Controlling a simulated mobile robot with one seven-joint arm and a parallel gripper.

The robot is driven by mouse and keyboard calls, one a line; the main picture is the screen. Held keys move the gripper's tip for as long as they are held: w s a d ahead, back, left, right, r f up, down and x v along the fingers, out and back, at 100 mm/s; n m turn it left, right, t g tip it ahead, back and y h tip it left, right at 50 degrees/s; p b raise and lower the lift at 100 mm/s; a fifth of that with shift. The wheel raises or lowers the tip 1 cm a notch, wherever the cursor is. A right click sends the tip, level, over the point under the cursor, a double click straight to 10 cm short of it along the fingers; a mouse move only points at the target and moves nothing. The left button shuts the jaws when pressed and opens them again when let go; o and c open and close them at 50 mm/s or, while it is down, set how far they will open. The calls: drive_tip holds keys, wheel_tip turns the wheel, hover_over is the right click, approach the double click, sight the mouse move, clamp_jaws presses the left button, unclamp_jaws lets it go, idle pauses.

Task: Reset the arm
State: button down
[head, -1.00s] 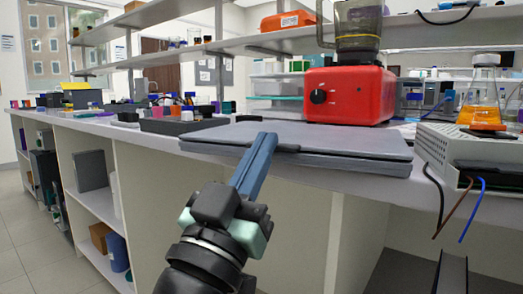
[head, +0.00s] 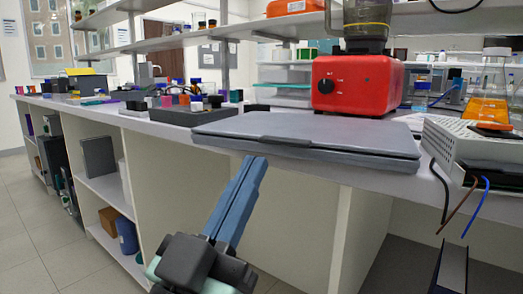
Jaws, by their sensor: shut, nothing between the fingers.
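My gripper (head: 252,165) is in the lower middle of the head view. Its long blue fingers are shut with nothing between them and point up and away. The fingertips show just below the front edge of a closed grey laptop-like slab (head: 310,138) on the bench, apart from it as far as I can tell. My dark wrist shows at the bottom of the view.
A red blender (head: 357,85) stands behind the slab. A white perforated device (head: 455,140) with loose wires (head: 468,210) and a flask of orange liquid (head: 490,97) are at the right. A dark tray (head: 185,115) holds small items. Shelves (head: 88,190) open below the bench.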

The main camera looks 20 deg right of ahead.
drive_tip(key=s+a+r+n+t+y+p, duration=0.25)
drive_tip(key=r+y+p, duration=0.25)
drive_tip(key=r, duration=0.4)
drive_tip(key=s+a+r+n+t+y+p, duration=0.2)
drive_tip(key=r+n+t+y+p, duration=0.15)
drive_tip(key=r+y, duration=0.4)
drive_tip(key=s+a+r+n+t+y+p, duration=0.25)
drive_tip(key=r+y+p, duration=0.2)
drive_tip(key=r, duration=0.55)
wheel_tip(320, 180, up, 36)
drive_tip(key=h+p, duration=0.1)
drive_tip(key=p, duration=3.6)
drive_tip(key=shift+w+a, duration=0.15)
drive_tip(key=shift+w, duration=0.3)
drive_tip(key=shift+m, duration=0.25)
